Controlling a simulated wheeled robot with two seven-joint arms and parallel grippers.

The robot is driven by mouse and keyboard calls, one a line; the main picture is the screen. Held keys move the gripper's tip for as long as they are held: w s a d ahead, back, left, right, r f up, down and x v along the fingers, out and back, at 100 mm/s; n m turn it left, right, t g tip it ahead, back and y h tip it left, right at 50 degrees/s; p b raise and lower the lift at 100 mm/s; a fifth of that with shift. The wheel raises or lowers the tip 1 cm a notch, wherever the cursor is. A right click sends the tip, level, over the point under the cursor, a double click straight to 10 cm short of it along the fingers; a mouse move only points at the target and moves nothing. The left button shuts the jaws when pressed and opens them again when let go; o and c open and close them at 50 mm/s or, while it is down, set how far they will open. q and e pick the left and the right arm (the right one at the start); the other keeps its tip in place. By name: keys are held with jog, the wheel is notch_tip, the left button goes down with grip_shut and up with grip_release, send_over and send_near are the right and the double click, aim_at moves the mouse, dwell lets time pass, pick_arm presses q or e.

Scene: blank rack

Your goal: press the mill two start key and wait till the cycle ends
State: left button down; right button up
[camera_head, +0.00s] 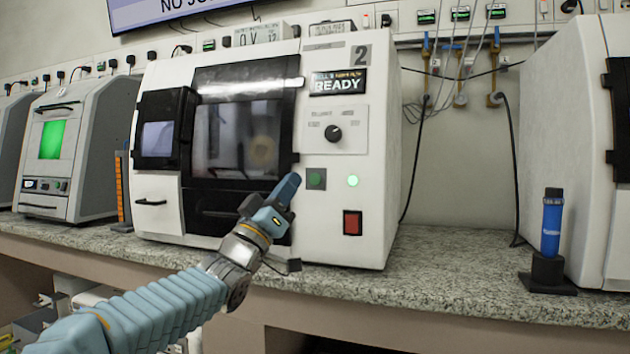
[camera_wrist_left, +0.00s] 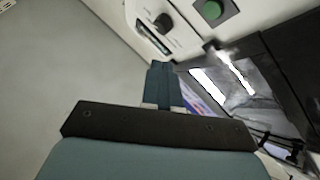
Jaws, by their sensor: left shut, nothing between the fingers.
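Mill two (camera_head: 345,215) is the white machine marked 2 in the middle of the bench. Its display (camera_head: 338,82) reads READY. The green start key (camera_head: 316,179) sits on the front panel, right of the dark door window (camera_head: 245,130). A lit green lamp (camera_head: 353,181) and a red switch (camera_head: 352,223) are near it. My left gripper (camera_head: 290,188) is shut and empty, its tip just left of the key in the head view. In the left wrist view the gripper (camera_wrist_left: 160,80) points toward the panel, and the key (camera_wrist_left: 212,10) shows at the top. Contact cannot be seen. My right gripper is out of view.
A black knob (camera_head: 333,133) is above the key. Another machine (camera_head: 75,150) with a green screen stands at the left, and a white one (camera_head: 590,150) at the right. A blue cylinder (camera_head: 551,225) stands in a black holder. Bare granite bench (camera_head: 450,270) lies between.

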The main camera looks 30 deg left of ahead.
aim_at(315, 179)
pick_arm(q)
jog(key=w+a+p, duration=0.2)
jog(key=w+p, duration=0.2)
jog(key=w, duration=0.4)
jog(key=shift+w+f, duration=0.25)
jog(key=shift+w, duration=0.05)
dwell(1.8)
jog(key=shift+w+a, duration=0.1)
jog(key=shift+w, duration=0.3)
